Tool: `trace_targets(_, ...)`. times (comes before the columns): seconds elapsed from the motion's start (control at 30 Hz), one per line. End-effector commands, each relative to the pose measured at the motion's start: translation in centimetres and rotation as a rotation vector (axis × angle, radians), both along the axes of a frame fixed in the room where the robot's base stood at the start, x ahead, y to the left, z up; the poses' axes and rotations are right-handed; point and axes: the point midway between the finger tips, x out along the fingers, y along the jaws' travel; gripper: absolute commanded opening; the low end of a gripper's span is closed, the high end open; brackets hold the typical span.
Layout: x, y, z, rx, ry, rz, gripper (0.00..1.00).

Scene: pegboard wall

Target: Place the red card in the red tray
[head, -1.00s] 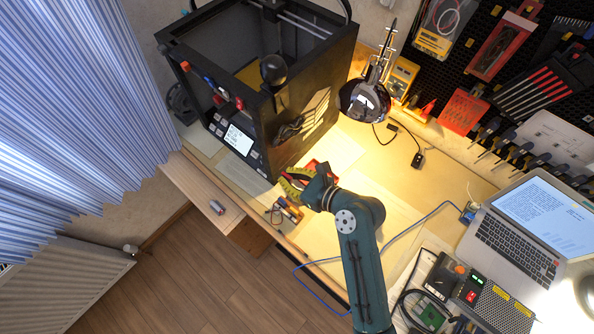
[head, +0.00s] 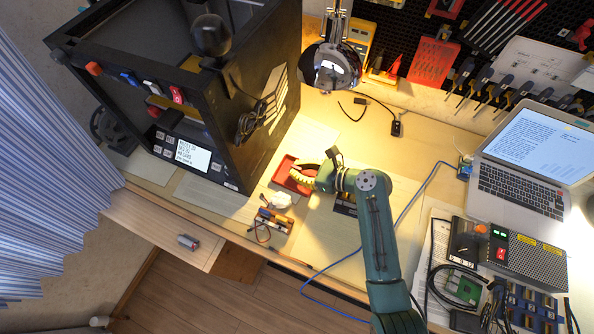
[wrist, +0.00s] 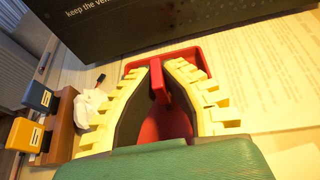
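The red tray (head: 280,174) lies on the worktable, just right of the black 3D printer. In the wrist view its red rim (wrist: 205,58) shows ahead, beyond my fingertips. My gripper (head: 300,178) is over the tray with its yellow fingers pointing into it; they also show in the wrist view (wrist: 161,68). The fingers converge on an upright thin red piece, apparently the red card (wrist: 160,84), which stands between the tips within the tray's outline. Whether its lower edge touches the tray floor is unclear. In the head view the card cannot be told apart from the tray.
The black printer (head: 235,130) rises close behind the tray. A white crumpled piece (head: 282,200) and a wooden holder with blue and orange items (head: 272,220) lie near its front. A lamp (head: 331,66) hangs above. Paper sheets cover the table to the right.

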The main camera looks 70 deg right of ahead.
Motion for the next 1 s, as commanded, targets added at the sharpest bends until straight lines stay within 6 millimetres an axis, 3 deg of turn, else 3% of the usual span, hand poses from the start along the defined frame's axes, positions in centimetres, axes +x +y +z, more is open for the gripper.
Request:
trace_targets(0.27, 0.0, 0.0, 0.0, 0.0, 0.0, -0.001, 0.0)
trace_targets(0.3, 0.0, 0.0, 0.0, -0.001, 0.0, -0.001, 0.15)
trace_targets(0.4, 0.0, 0.0, 0.0, -0.001, 0.0, -0.001, 0.33)
trace_targets(0.73, 0.0, 0.0, 0.3, -0.004, -0.001, -0.001, 0.33)
trace_targets(0.87, -1.9, 0.0, 1.3, -0.001, 0.001, -0.006, 0.33)
trace_targets(1.0, -5.2, 0.3, 2.8, -0.001, 0.001, -0.009, 0.33)
